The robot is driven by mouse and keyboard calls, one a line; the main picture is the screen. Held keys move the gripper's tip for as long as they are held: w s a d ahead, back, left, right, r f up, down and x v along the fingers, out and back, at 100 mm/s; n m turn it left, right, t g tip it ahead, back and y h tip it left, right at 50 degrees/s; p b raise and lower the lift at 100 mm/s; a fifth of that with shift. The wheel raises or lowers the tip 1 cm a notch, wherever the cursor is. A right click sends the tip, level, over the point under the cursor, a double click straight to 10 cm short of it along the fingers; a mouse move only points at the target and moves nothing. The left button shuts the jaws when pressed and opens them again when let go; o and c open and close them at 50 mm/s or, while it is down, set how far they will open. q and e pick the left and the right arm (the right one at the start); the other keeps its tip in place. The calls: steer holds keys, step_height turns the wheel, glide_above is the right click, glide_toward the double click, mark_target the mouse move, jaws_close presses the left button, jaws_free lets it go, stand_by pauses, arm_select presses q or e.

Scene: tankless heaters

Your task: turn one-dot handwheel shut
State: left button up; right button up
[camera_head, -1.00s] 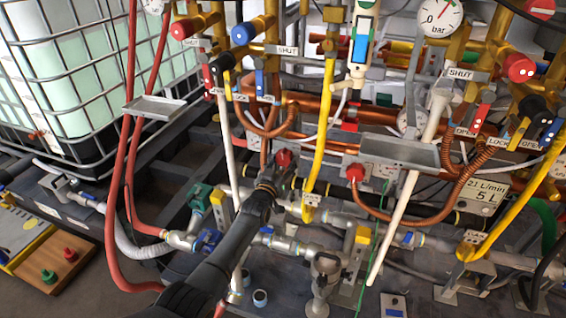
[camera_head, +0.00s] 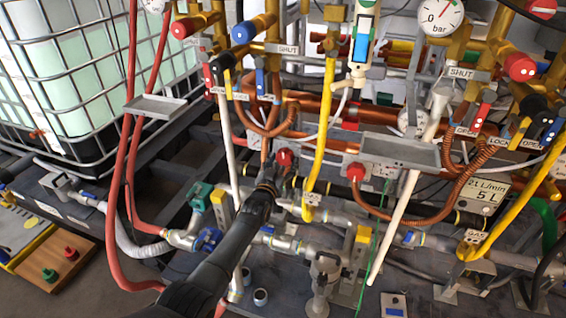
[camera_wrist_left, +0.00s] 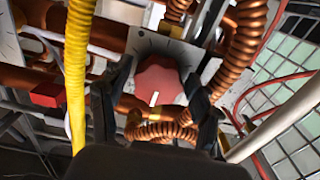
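A red handwheel (camera_wrist_left: 157,82) with a white pointer line sits on a pale plate with dark scale marks in the left wrist view. In the head view this red handwheel (camera_head: 284,157) is on a panel at the middle, below copper pipes. My left gripper (camera_wrist_left: 160,80) has one black finger on each side of it, with narrow gaps showing; I cannot tell whether they touch it. In the head view my left gripper (camera_head: 270,172) reaches it from below. A second red handwheel (camera_head: 355,172) is to the right. I cannot make out the dots on either wheel. My right gripper is out of view.
A yellow pipe (camera_head: 322,110) and a white pipe (camera_head: 227,130) run close on both sides of the wheel. Coiled copper pipes (camera_wrist_left: 243,45) crowd it. A grey tray (camera_head: 400,151) is to the right. A flow display (camera_head: 484,195) shows about 21 L/min.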

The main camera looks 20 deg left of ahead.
arm_select(q)
steer(key=shift+s, duration=0.7)
steer(key=s, duration=1)
steer(key=shift+s+a, duration=0.25)
steer(key=shift+s, duration=0.05)
